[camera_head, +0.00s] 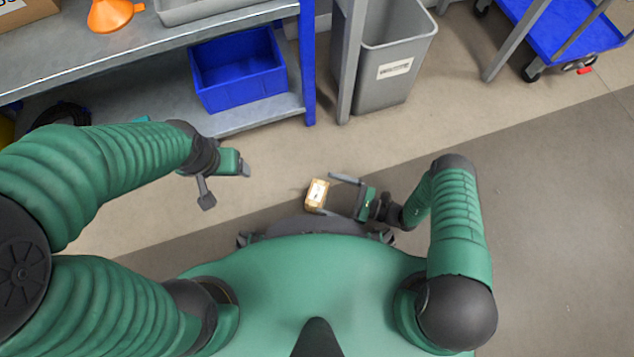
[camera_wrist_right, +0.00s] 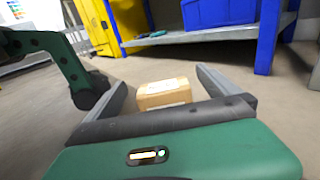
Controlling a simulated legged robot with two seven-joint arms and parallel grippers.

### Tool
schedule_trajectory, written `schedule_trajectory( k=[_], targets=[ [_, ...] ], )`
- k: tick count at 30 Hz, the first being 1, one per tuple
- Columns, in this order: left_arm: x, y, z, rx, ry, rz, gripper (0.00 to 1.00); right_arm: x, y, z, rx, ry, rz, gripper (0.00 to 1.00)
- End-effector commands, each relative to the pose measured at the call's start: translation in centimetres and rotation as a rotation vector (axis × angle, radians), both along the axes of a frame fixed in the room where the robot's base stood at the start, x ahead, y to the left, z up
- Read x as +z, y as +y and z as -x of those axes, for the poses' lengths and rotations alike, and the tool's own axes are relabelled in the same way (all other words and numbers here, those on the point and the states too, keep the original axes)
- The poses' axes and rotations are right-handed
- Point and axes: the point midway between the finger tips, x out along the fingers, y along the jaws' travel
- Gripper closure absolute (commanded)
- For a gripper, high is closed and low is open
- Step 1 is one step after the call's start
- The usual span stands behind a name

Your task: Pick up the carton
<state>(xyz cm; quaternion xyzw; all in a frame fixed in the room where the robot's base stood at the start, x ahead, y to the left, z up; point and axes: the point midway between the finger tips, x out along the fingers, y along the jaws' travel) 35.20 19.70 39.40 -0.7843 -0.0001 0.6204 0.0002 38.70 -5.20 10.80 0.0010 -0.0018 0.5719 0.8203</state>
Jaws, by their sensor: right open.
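The carton (camera_head: 317,194) is a small tan box with a white label, low in front of my body in the head view. In the right wrist view the carton (camera_wrist_right: 163,92) shows beyond the palm, between the two fingers. It seems to be on the floor. My right gripper (camera_head: 326,195) is open, with its fingers reaching to either side of the carton from the right. The wrist view shows a gap beside the right finger; contact at the left finger is unclear. My left gripper (camera_head: 226,187) is open and empty, apart to the left.
A grey workbench (camera_head: 180,35) with blue legs stands ahead left, with a blue bin (camera_head: 238,75) on its lower shelf and an orange funnel (camera_head: 110,14) on top. A grey waste bin (camera_head: 392,60) and a blue cart (camera_head: 570,28) stand beyond. The floor at right is clear.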

Motion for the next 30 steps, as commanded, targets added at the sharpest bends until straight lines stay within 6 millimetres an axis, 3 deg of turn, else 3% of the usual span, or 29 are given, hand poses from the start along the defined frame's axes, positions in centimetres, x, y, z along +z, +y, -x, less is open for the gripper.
schedule_trajectory(
  k=[1,7,9,21,28,30],
  targets=[
    [-2.4,0.0,0.0,0.000,0.000,0.000,0.25,-2.6,0.1,0.1,0.005,0.001,0.002,0.00],
    [-6.6,0.0,0.1,0.000,0.002,0.000,0.25,-7.4,0.1,0.2,0.007,0.002,0.002,0.00],
    [-5.2,0.0,0.1,0.000,0.002,0.000,0.25,-5.8,1.6,-0.3,0.009,0.002,0.002,0.00],
    [-5.6,0.0,0.1,0.000,0.001,0.000,0.25,-5.9,7.0,-2.2,0.008,0.003,0.001,0.00],
    [-5.5,0.0,0.0,0.000,0.002,0.000,0.25,-5.8,7.1,-2.5,0.004,0.002,0.002,0.00],
    [-5.5,0.0,0.0,0.000,0.002,0.000,0.25,-5.8,7.1,-2.5,0.004,0.001,0.003,0.08]
  ],
)
